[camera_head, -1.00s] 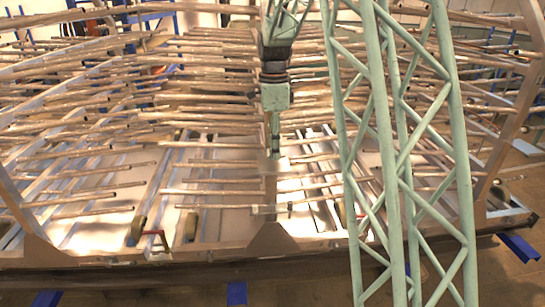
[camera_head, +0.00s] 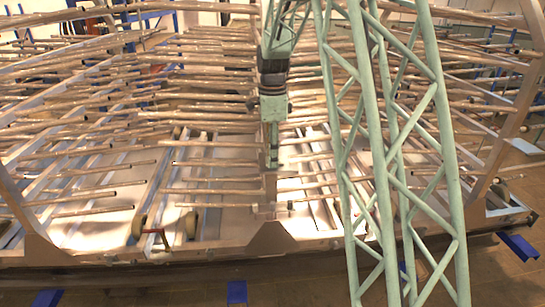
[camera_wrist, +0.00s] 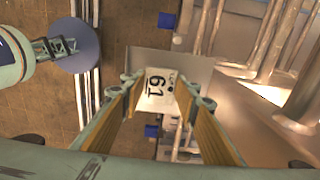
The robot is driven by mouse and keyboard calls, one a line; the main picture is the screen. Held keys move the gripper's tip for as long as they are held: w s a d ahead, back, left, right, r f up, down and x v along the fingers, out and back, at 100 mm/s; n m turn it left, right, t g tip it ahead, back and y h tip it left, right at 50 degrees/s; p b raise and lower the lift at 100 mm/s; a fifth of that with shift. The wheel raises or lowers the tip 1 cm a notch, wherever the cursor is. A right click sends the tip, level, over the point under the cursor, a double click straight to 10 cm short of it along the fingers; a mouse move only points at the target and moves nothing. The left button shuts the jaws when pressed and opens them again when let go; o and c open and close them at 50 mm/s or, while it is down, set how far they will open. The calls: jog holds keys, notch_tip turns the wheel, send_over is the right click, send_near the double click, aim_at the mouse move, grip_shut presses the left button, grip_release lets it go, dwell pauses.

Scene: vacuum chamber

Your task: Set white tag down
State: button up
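A white tag (camera_wrist: 159,84) with the dark figures "61" on it, turned sideways, shows in the wrist view. It sits between the two fingertips of my gripper (camera_wrist: 161,78) and spans the gap between them, so the fingers look closed on its sides. In the head view my gripper (camera_head: 272,160) points straight down, above the front middle of the metal frame. The tag cannot be made out there. A flat metal plate (camera_wrist: 195,64) lies beyond the tag in the wrist view; I cannot tell whether the tag touches it.
Rows of long metal tubes (camera_head: 212,191) stick out from both sides around the gripper. A triangular metal plate (camera_head: 271,240) stands at the frame's front edge. Blue feet (camera_head: 237,292) rest on the brown floor. A grey-blue disc (camera_wrist: 76,44) shows at the wrist view's left.

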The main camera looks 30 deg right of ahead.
jog(key=o, duration=0.4)
jog(key=shift+r, duration=0.1)
notch_tip(320, 180, up, 12)
jog(key=shift+r, duration=0.1)
dwell(0.7)
dwell(0.8)
